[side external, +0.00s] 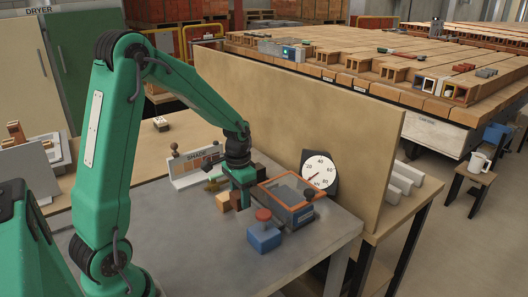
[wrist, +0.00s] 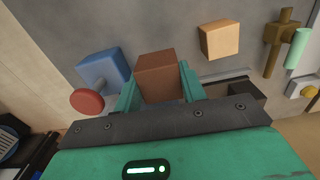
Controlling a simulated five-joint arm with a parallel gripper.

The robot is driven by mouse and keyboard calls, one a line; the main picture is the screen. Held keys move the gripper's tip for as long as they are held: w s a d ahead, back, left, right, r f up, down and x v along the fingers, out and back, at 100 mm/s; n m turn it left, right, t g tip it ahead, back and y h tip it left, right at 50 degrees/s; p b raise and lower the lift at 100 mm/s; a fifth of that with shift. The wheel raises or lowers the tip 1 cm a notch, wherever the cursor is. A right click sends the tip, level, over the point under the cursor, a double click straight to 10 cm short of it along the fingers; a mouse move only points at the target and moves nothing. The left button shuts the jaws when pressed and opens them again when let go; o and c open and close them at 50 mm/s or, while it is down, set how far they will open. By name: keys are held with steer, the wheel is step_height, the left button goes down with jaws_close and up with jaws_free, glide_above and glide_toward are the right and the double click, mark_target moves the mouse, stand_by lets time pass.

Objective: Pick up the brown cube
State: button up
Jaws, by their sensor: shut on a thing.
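The brown cube (wrist: 158,76) sits between the two green fingers of my gripper (wrist: 158,88) in the wrist view, with a finger against each side. My gripper is shut on it. In the side external view my gripper (side external: 241,194) is low over the grey bench, and its fingers mostly hide the cube. I cannot tell whether the cube is clear of the bench.
A tan cube (side external: 226,203) stands close to my gripper. A blue block with a red knob (side external: 264,237) stands nearer the front. A grey orange-rimmed box (side external: 291,207) is just right. A dial (side external: 318,171) and a wooden panel (side external: 300,110) stand behind.

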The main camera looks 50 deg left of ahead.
steer(key=shift+r, duration=1.55)
